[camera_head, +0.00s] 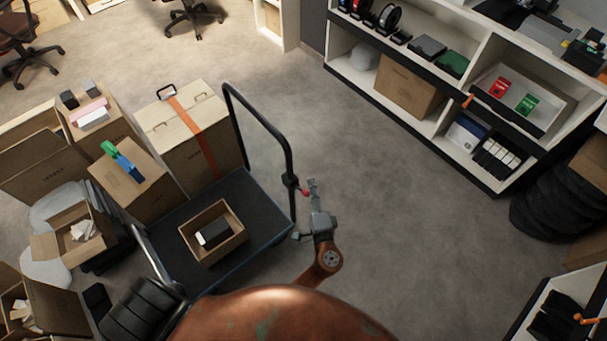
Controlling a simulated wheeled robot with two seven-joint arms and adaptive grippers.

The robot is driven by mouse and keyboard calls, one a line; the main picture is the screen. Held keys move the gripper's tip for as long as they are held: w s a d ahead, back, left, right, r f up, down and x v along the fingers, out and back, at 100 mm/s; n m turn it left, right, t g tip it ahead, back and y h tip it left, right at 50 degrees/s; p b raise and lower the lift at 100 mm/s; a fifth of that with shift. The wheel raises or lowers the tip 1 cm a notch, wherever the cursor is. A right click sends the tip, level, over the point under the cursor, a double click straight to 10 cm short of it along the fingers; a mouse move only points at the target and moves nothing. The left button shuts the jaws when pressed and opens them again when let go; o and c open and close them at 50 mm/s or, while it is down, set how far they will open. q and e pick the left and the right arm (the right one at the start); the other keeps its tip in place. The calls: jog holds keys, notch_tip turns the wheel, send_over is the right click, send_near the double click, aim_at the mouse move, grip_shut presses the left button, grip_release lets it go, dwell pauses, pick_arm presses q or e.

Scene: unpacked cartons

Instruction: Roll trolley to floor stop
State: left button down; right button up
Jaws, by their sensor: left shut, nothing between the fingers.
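The trolley (262,197) has a dark flat deck and a tall black tube handle (262,117) standing along its right side. An open carton (233,243) with a white and black item inside sits on the deck. A small red part (305,193) shows near the lower end of the handle. My right gripper is not in view. I cannot make out a floor stop.
A large carton with an orange strap (205,140) stands at the deck's far left, beside several other cartons (138,188). A white shelf unit (440,120) lines the upper right. A black bulky stack (555,205) stands at the right. The grey floor (400,240) between is clear.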

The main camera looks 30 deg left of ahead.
pick_arm(q)
jog(key=w+a+b, duration=0.1)
jog(key=w+a, duration=0.3)
jog(key=a, duration=0.4)
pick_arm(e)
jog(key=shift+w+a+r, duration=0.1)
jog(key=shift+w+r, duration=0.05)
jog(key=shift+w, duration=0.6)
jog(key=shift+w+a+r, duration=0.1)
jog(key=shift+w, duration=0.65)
pick_arm(q)
jog(key=shift+f, duration=0.1)
